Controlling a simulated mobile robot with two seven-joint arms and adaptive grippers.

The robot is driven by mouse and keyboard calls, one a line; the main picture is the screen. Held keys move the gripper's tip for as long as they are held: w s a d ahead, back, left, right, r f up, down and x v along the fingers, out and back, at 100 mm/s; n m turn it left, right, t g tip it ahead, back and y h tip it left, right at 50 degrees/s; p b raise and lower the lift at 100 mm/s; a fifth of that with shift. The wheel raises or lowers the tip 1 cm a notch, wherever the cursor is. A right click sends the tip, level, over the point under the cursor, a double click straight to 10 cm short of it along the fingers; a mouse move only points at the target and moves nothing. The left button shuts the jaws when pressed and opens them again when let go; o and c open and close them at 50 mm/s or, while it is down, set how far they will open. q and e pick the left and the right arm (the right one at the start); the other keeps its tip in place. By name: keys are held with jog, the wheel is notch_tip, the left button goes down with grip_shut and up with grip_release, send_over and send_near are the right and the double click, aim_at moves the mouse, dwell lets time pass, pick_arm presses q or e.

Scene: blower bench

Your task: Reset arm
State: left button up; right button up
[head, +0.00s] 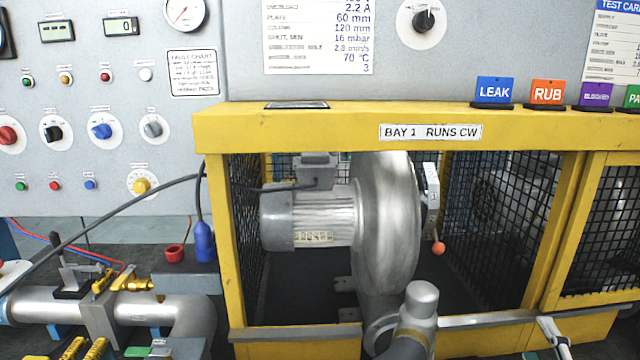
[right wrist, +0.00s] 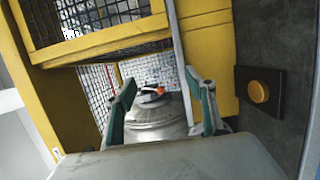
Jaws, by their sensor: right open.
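The task names no object. My right gripper (head: 555,335) shows only in part at the bottom right of the head view, in front of the yellow cage's lower rail. In the right wrist view its two teal-padded fingers (right wrist: 163,88) stand wide apart, with nothing held between them. My left gripper is not in view.
The yellow cage (head: 330,138) has mesh sides and an open front. Pipework (head: 55,305) is at lower left, under the control panel (head: 110,105). A yellow button (right wrist: 258,92) is right of the fingers.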

jog(key=s+a+f+m+g, duration=0.3)
jog(key=s+f+m+g, duration=0.15)
jog(key=s+f, duration=0.4)
jog(key=s+a+f+m+g, duration=0.3)
jog(key=s+f+g, duration=0.25)
jog(key=f, duration=0.55)
jog(key=w+a+f+m+t+y, duration=0.1)
jog(key=a+f+m+t+y, duration=0.2)
jog(key=a+f+y, duration=0.4)
jog(key=shift+w+a+f+y, duration=0.35)
jog(key=shift+a+f, duration=3.05)
jog(key=shift+a, duration=1.1)
